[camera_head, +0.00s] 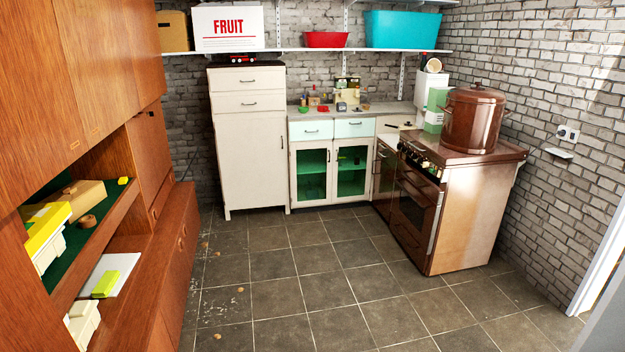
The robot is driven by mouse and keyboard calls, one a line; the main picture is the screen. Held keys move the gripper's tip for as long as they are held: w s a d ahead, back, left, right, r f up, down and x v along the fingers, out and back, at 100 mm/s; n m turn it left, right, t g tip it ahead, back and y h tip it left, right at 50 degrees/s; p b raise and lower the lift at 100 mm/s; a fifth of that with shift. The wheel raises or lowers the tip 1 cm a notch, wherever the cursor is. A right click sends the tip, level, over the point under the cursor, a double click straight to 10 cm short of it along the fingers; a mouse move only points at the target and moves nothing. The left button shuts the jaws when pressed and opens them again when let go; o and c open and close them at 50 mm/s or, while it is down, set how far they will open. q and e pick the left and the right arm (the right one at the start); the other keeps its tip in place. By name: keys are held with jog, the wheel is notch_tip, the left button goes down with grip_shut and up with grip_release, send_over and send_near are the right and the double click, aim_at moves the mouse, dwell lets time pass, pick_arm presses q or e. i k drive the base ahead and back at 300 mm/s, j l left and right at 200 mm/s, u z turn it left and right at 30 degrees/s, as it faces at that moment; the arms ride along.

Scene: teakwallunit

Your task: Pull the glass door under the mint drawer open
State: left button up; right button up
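Two pale mint drawers, the left one (311,131) and the right one (354,128), sit side by side under the grey counter at the back. Below them are two white-framed glass doors with green showing through the panes, the left one (311,174) and the right one (351,172). Both look shut. Small dark handles seem to sit near where the two doors meet, but they are too small to tell clearly. Neither of my grippers is in view.
A tall white cabinet (251,150) stands left of the glass doors. A brown stove (455,205) with a large pot (473,120) stands at the right. A wooden wall unit (150,260) runs along the left. The tiled floor (330,270) between is mostly clear, with small scattered bits at left.

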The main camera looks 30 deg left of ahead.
aim_at(295, 146)
jog(key=i+j+u, duration=0.15)
jog(key=i+u, duration=0.15)
jog(key=i+j+u, duration=0.1)
jog(key=i+u, duration=0.2)
jog(key=i+j+u, duration=0.2)
jog(key=i+u, duration=0.2)
jog(key=i, duration=0.45)
jog(key=i+u, duration=0.4)
jog(key=i, duration=0.4)
jog(key=i+z, duration=0.1)
jog(key=i, duration=1.6)
